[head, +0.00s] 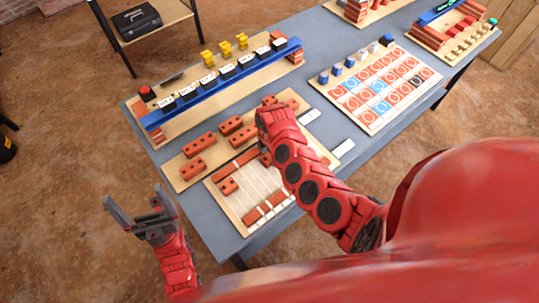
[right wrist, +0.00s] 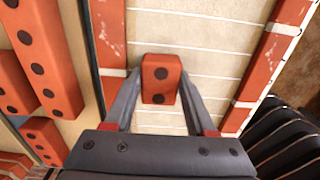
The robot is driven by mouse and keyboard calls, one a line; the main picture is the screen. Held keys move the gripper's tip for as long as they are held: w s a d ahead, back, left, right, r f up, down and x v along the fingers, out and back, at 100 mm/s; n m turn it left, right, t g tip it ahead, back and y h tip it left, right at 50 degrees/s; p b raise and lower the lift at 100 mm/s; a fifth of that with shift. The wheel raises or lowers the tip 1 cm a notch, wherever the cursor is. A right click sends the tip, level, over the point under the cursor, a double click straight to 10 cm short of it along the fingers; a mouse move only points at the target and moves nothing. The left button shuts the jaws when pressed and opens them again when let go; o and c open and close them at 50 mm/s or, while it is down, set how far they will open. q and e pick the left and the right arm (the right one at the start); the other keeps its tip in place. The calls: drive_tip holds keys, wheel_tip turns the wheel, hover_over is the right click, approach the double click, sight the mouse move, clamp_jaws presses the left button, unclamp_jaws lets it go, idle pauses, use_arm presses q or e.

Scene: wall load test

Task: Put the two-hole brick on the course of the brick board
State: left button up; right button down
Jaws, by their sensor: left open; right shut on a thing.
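The two-hole brick (right wrist: 161,72) is red with dark round holes. My right gripper (right wrist: 159,88) is shut on it, one finger on each side, over the pale, lined middle of the brick board (right wrist: 215,62). I cannot tell the gap beneath it. In the head view my right arm hides most of the gripper and the brick. The brick board (head: 236,208) has red brick courses along two opposite sides, and a short red brick (head: 228,186) shows on it. My left gripper (head: 135,215) is open and empty, left of the table.
A tan board with several loose red holed bricks (head: 197,168) lies beside the brick board. A blue rail (head: 220,85) with white cards stands behind. A card grid (head: 375,88) is on the right. Bare grey tabletop (head: 200,211) shows at the front left edge.

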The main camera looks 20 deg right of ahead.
drive_tip(key=c, duration=0.5)
unclamp_jaws()
drive_tip(key=shift+f, duration=0.1)
